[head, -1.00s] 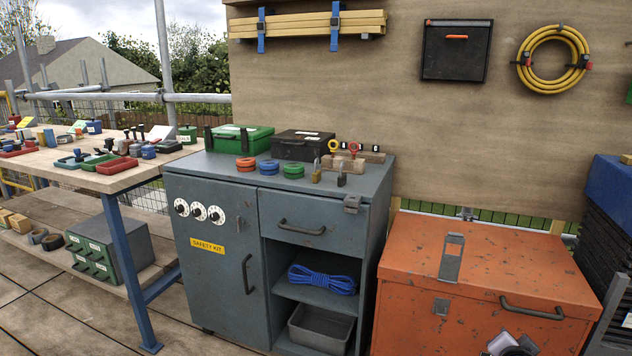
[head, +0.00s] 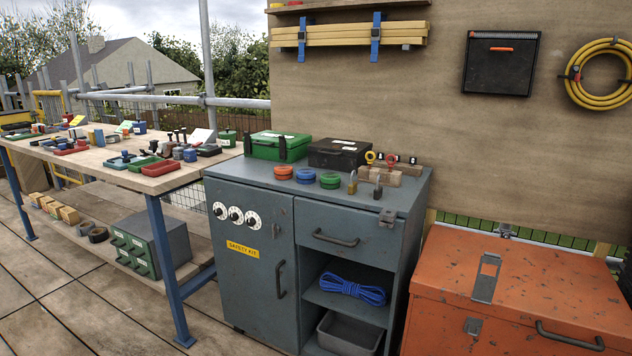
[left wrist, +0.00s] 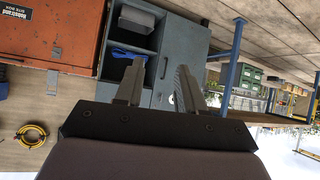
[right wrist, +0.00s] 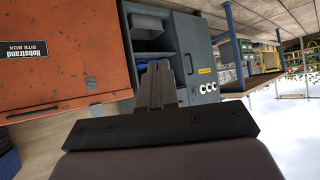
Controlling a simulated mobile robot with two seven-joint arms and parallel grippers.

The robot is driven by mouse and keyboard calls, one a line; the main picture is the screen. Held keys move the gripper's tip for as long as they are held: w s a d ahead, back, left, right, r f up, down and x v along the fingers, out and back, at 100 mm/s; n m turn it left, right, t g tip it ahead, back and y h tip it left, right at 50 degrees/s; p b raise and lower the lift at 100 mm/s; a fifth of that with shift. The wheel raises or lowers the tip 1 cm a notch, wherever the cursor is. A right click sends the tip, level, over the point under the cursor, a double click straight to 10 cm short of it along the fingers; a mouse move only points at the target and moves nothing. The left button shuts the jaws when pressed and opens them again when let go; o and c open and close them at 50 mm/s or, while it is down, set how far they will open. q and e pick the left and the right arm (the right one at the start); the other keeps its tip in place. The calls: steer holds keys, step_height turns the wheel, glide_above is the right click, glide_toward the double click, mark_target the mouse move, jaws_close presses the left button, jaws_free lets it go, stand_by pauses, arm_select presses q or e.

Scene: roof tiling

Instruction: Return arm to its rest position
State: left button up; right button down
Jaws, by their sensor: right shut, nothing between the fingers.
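My left gripper (left wrist: 158,85) shows in the left wrist view with its two fingers apart and nothing between them. My right gripper (right wrist: 157,82) shows in the right wrist view with its fingers together and nothing held. Neither gripper is in the head view. Both wrist pictures are upside down, with the grey cabinet (head: 252,262) beyond the fingers. The gripper fingers look clear of the cabinet and of the orange site box (head: 520,290).
A wooden workbench (head: 115,165) with small trays and tools stands at left. Green and black cases (head: 338,152) sit on the cabinet. A plywood wall (head: 440,125) holds a black case (head: 501,62) and a yellow hose coil (head: 602,75). Paved floor at lower left (head: 60,310) is clear.

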step_height(320, 180, up, 12)
steer(key=d+p, duration=0.1)
steer(key=p, duration=1.2)
steer(key=shift+s+r, duration=0.25)
steer(key=shift+s, duration=0.1)
steer(key=shift+d, duration=0.1)
